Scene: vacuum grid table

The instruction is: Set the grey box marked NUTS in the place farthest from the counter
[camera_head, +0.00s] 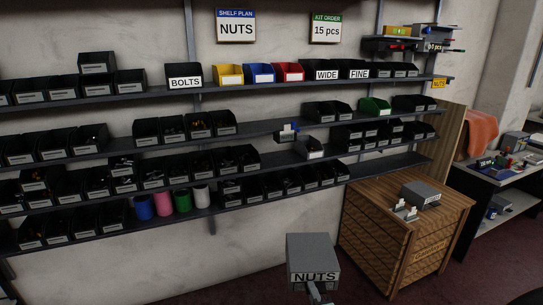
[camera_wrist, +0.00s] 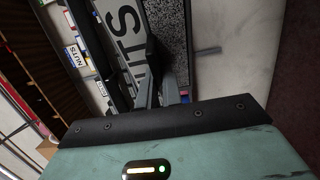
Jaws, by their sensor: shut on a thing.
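The grey box marked NUTS (camera_head: 312,252) is held in front of the shelves, at the bottom middle of the head view. Its white label and dark speckled side fill the top of the wrist view (camera_wrist: 127,45). My gripper (camera_head: 316,291) is shut on this box at its label side; its fingers also show in the wrist view (camera_wrist: 158,85). The wooden counter (camera_head: 375,225) stands at the right, with lettering on its front. The long wall shelves (camera_head: 265,128) carry rows of black bins. A "SHELF PLAN NUTS" sign (camera_head: 236,26) hangs above them.
On the counter lies another grey box (camera_head: 421,194) beside small white-tagged pieces (camera_head: 405,211). The top shelf holds a BOLTS bin (camera_head: 185,76), coloured bins and WIDE and FINE bins. Coloured cups (camera_head: 163,204) stand low. A yellow NUTS tag (camera_head: 439,83) marks the top shelf's right end.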

